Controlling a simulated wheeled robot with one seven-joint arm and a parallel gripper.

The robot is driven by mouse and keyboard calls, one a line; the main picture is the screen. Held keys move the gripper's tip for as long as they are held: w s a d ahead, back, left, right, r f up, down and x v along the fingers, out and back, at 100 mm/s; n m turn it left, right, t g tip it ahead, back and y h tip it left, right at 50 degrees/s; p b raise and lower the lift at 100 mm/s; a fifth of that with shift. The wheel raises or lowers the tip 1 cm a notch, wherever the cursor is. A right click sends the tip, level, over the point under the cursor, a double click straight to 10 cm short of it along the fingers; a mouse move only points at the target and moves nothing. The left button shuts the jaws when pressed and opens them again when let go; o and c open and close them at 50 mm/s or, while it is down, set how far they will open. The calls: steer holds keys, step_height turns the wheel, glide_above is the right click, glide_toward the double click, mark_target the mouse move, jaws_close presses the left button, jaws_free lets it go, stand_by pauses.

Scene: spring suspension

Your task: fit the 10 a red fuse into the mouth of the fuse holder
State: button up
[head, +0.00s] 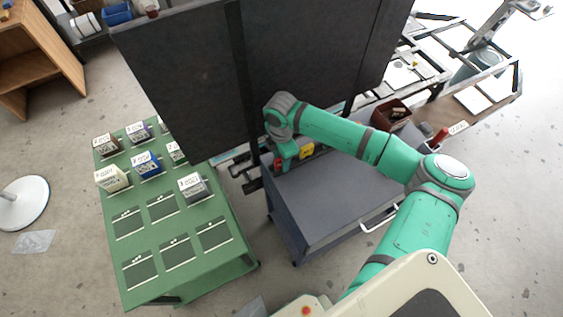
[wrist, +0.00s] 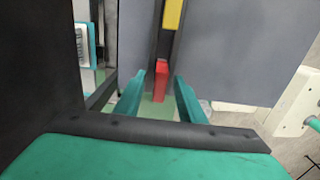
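A narrow red piece (wrist: 160,82), which looks like the red fuse, shows between my fingers in the wrist view. In the head view a small red piece (head: 278,164) shows at the left edge of the grey cabinet top, just under my wrist. My gripper (wrist: 170,76) has its two green fingers apart, one on each side of the red piece. A gap shows on the right; on the left I cannot tell whether the finger touches. My arm hides most of the gripper in the head view. I cannot make out the fuse holder's mouth or the fuse's rating.
A yellow piece (wrist: 173,14) stands in line with the red one, also in the head view (head: 307,150). A tall dark panel (head: 190,80) rises behind my wrist. A green table (head: 190,265) holds several labelled boxes at left. The grey cabinet top (head: 325,195) is largely clear.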

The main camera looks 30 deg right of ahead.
jaws_close()
steer(key=shift+r, duration=0.15)
